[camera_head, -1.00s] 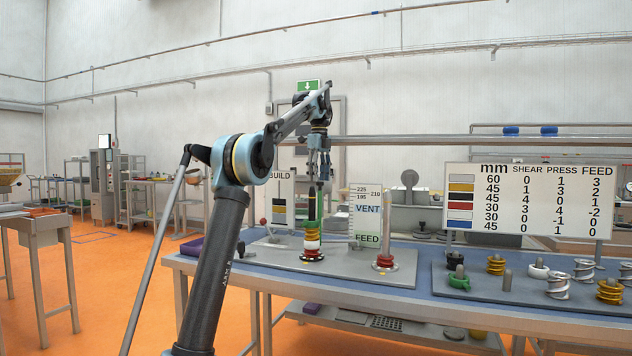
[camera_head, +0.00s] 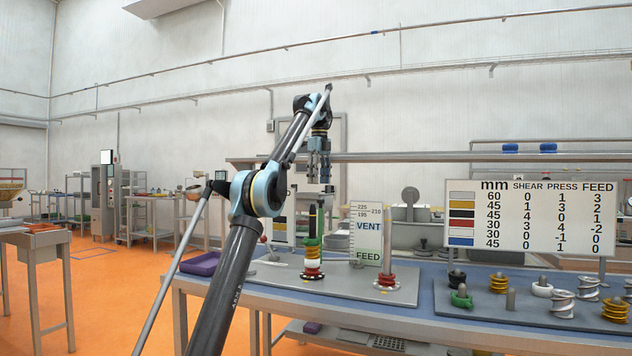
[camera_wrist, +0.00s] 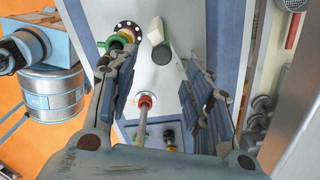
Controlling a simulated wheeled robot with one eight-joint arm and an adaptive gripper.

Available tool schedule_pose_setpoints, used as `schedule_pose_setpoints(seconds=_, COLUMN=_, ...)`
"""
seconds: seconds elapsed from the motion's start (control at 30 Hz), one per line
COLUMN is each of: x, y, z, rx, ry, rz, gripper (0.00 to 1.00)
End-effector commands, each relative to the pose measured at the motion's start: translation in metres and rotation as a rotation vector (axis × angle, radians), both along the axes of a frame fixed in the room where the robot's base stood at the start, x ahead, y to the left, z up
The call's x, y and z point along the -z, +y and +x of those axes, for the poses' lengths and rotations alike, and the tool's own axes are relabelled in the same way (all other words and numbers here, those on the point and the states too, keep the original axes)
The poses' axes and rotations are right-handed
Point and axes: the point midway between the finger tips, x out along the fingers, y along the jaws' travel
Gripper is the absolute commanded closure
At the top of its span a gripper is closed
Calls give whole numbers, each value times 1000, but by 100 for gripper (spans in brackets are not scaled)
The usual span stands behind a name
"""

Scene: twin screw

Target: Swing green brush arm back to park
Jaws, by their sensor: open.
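A green part (camera_head: 312,241), which I take for the brush arm, sits at the left stack of rings (camera_head: 312,262); it is small, and its exact pose is hard to tell. Dark and green upright parts rise above the stack. My gripper (camera_head: 319,180) hangs above this stack, clear of it, with fingers pointing down. In the wrist view, the fingers are spread and nothing is between them. The green part (camera_wrist: 117,42) shows there beyond the left finger, against the stack's round flange.
A white gauge plate (camera_head: 366,235) stands between the two posts. A number board (camera_head: 528,215) stands on the right, behind several coloured rings and screw pieces on a grey plate. A purple tray (camera_head: 201,264) lies at the table's left end.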

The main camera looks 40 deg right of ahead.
Motion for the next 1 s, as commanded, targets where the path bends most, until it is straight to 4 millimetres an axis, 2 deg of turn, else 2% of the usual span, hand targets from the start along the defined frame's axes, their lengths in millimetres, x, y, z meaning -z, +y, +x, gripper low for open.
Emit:
schedule_pose_setpoints(seconds=0.03, x=0, y=0, z=0, rx=0, ry=0, rz=0, gripper=54)
schedule_pose_setpoints(seconds=0.07, x=0, y=0, z=0, rx=0, ry=0, rz=0, gripper=59)
schedule_pose_setpoints(seconds=0.2, x=-2, y=1, z=-3, rx=10, ry=-12, rz=-2, gripper=90)
schedule_pose_setpoints(seconds=0.27, x=-4, y=2, z=-7, rx=24, ry=-29, rz=-7, gripper=100)
schedule_pose_setpoints(seconds=0.67, x=-19, y=19, z=-51, rx=217, ry=-269, rz=-67, gripper=100)
schedule_pose_setpoints(seconds=1.0, x=-18, y=49, z=-93, rx=414, ry=-483, rz=-129, gripper=100)
